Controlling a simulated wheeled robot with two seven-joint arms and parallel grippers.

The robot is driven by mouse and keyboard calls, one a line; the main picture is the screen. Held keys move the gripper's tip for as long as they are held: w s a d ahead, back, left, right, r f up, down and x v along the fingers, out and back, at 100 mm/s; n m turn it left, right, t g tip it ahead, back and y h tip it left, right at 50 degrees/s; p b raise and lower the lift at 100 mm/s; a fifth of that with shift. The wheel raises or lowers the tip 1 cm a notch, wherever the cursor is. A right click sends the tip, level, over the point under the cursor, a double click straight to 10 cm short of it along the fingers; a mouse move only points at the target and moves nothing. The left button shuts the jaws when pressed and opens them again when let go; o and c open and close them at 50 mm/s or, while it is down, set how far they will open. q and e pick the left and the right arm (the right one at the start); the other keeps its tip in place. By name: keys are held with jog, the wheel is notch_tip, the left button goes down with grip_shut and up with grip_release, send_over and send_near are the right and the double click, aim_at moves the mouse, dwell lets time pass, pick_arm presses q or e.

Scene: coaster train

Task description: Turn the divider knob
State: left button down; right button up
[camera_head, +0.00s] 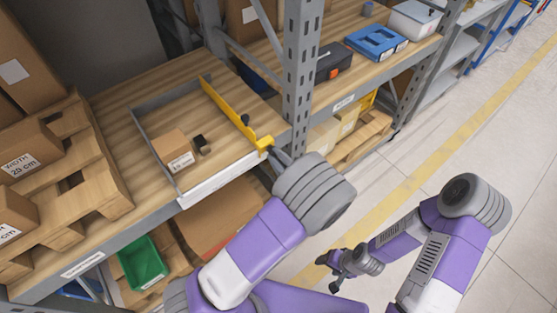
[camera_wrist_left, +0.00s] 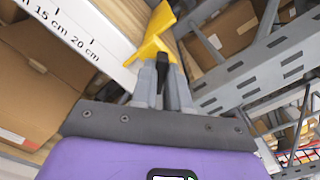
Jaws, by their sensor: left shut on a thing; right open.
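The yellow divider (camera_head: 228,104) stands on the wooden shelf, running from the back to the front edge. A small black knob (camera_head: 245,119) sits on it near its front end. My left gripper (camera_head: 268,147) is shut on the divider's yellow front end. In the left wrist view the fingers (camera_wrist_left: 162,68) meet the yellow end piece (camera_wrist_left: 154,42); a dark part shows between them, and I cannot tell what it is. My right gripper (camera_head: 334,272) is open and empty, low over the floor, away from the shelf.
A white ruler strip (camera_head: 222,178) runs along the shelf front. A grey upright post (camera_head: 300,70) stands close right of the divider.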

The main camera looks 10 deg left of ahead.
pick_arm(q)
jog(key=shift+s+f+n+b, duration=0.15)
jog(key=shift+n+b, duration=1.45)
jog(key=shift+n, duration=1.85)
jog(key=shift+w+f+n+b, duration=0.15)
jog(key=shift+n+b, duration=1.4)
jog(key=shift+n, duration=1.9)
jog(key=c, duration=1.1)
grip_release()
jog(key=shift+s, duration=0.1)
jog(key=p+v, duration=0.1)
jog(key=v, duration=0.6)
jog(key=shift+s+d, duration=0.15)
jog(key=shift+d, duration=0.05)
